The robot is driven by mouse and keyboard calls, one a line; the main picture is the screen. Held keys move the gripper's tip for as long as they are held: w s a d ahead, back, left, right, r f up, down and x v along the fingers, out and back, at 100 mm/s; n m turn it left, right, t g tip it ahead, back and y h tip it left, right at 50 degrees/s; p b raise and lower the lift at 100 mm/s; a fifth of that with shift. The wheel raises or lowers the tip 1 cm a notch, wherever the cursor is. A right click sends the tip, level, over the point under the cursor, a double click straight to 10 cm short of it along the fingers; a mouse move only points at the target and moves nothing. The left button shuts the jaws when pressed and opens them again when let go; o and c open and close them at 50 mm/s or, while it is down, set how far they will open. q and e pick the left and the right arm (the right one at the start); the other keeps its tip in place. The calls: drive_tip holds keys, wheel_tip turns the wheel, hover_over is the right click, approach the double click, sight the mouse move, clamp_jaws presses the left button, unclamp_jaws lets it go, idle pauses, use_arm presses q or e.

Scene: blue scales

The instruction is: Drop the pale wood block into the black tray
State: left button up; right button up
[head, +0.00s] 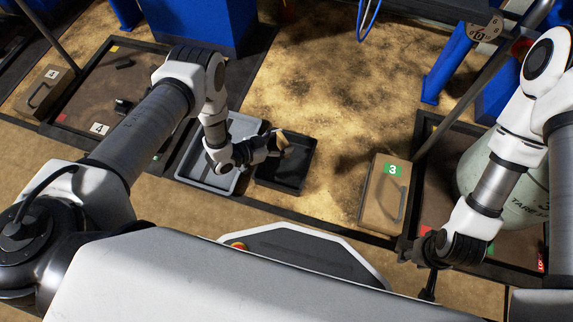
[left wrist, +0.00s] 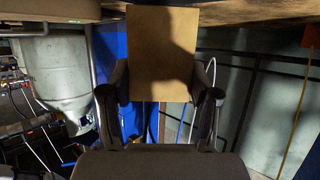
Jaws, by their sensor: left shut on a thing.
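The pale wood block (head: 281,141) is held by my left gripper (head: 270,148) above the black tray (head: 291,175). In the left wrist view the block (left wrist: 161,50) stands between the two fingers of the left gripper (left wrist: 160,88), which are shut on its sides. The head view shows the block over the upper part of the tray opening; its exact height above the tray is hard to tell. My right gripper (head: 429,283) hangs at the lower right, far from the tray, and its jaws are too small and dark to read.
A grey tray (head: 190,178) sits just left of the black tray. A cardboard box with a green 3 label (head: 376,210) stands to the right, near a pale tank (head: 480,172). Bare worktop (head: 345,90) extends behind the black tray.

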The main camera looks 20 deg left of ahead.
use_arm(q)
wheel_tip(320, 180, down, 6)
drive_tip(key=b, duration=0.5)
drive_tip(key=shift+r, duration=0.15)
drive_tip(key=o, duration=1.1)
drive_tip(key=v, duration=1.2)
